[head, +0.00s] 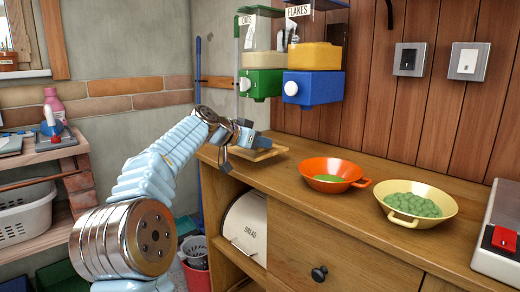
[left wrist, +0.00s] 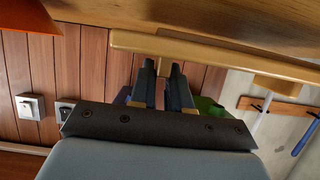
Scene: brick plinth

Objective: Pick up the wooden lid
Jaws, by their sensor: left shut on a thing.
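The wooden lid (head: 258,154) is a flat, light-wood piece at the far left end of the counter, partly hidden behind my left gripper (head: 248,140). In the left wrist view the lid (left wrist: 225,55) spans the upper part, close to the counter surface. My left gripper (left wrist: 163,68) is shut on its light-wood handle, with a dark finger on either side. I cannot tell whether the lid touches the counter. My right gripper is in neither view.
The wooden counter (head: 290,202) holds an orange bowl (head: 330,172) and a yellow bowl (head: 440,196) with green contents. Green (head: 262,83) and blue (head: 318,88) dispensers hang above. A bread bin (head: 246,222) sits below. A red-buttoned device (head: 497,245) stands at right.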

